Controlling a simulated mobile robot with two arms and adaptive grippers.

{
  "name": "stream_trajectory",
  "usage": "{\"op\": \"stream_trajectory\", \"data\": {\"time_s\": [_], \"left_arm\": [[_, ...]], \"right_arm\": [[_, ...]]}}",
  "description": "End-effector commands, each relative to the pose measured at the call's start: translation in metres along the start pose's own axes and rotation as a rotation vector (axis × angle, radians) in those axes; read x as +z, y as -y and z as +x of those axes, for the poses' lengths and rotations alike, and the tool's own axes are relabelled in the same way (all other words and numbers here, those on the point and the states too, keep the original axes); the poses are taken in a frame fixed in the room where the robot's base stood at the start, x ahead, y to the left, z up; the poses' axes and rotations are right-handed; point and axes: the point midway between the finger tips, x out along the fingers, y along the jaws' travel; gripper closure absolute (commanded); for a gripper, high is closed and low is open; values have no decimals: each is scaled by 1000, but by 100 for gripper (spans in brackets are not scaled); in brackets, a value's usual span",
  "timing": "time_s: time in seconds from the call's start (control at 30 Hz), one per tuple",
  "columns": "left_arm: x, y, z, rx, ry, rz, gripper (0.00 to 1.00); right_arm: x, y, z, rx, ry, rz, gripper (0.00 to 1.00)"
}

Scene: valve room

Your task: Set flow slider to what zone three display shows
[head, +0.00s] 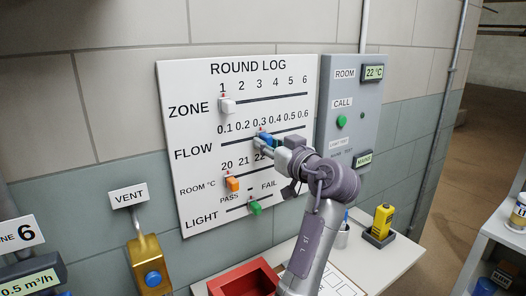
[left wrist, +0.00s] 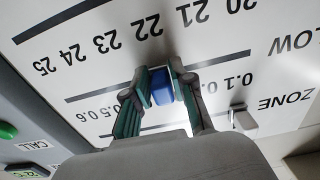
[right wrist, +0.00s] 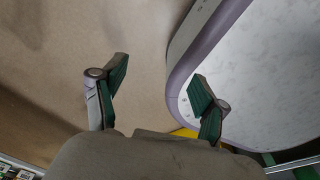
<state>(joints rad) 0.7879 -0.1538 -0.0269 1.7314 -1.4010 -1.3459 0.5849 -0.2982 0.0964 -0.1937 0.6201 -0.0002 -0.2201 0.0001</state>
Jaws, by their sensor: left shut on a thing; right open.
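The blue flow slider knob (head: 265,138) sits on the FLOW track of the white round log board (head: 175,90), close to the 0.3 mark. My left gripper (head: 262,145) is shut on the knob. In the left wrist view, which is upside down, the blue knob (left wrist: 162,88) is between the two fingers, which cover some FLOW numbers. No zone three display is readable here. A zone 6 sign (head: 22,233) stands at the left edge, above a display (head: 30,278) reading 0.5 m³/h. My right gripper (right wrist: 157,82) is open and empty over the floor.
A grey panel (head: 345,105) is to the right. A red tray (head: 245,280) and yellow device (head: 381,222) stand on the table below.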

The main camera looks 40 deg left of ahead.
Motion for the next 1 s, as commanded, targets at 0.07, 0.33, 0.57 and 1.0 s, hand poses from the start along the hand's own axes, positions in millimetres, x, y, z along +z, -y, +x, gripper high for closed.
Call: {"op": "stream_trajectory", "data": {"time_s": [0.07, 0.33, 0.57, 1.0], "left_arm": [[0, -1, 1, -2, -1, 1, 100], [0, -1, 1, -3, -1, 1, 100], [0, -1, 0, -3, 0, 1, 54], [1, -2, -31, 2, 3, 0, 54]], "right_arm": [[-4, 11, 1, -13, -5, 3, 28], [-4, 24, 0, -29, -6, 2, 28], [-2, 18, 0, -22, -3, -1, 28], [0, 13, 1, -16, 0, 0, 28]]}}
